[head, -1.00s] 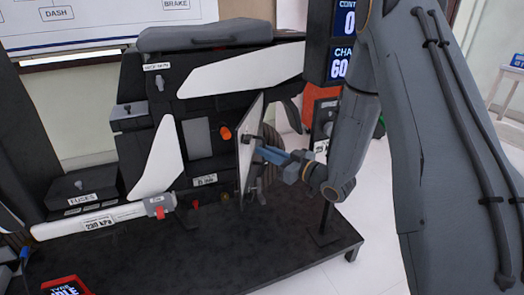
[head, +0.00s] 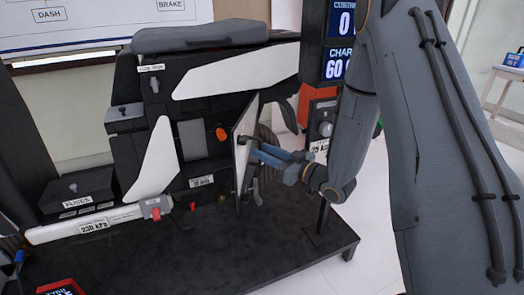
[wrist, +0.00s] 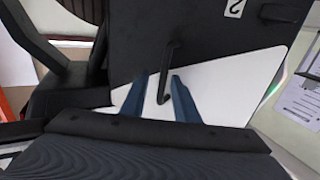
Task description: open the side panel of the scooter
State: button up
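The scooter (head: 180,100) stands on a black platform. Its side panel (head: 243,140) is swung out from the body and seen nearly edge-on in the head view. Behind it, the body shows a grey inner area (head: 193,140) and an orange knob (head: 222,134). My gripper (head: 258,154) is at the outer face of the panel, its blue fingers spread apart. In the wrist view, the panel's white face (wrist: 225,90) fills the middle, and a dark bent handle (wrist: 166,75) shows between the fingers (wrist: 160,88), with a gap to the left finger.
The black platform (head: 180,250) has free room in front of the scooter. A display post (head: 340,40) stands behind my arm on the right.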

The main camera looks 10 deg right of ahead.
jog(key=v, duration=0.6)
jog(key=shift+p, duration=0.3)
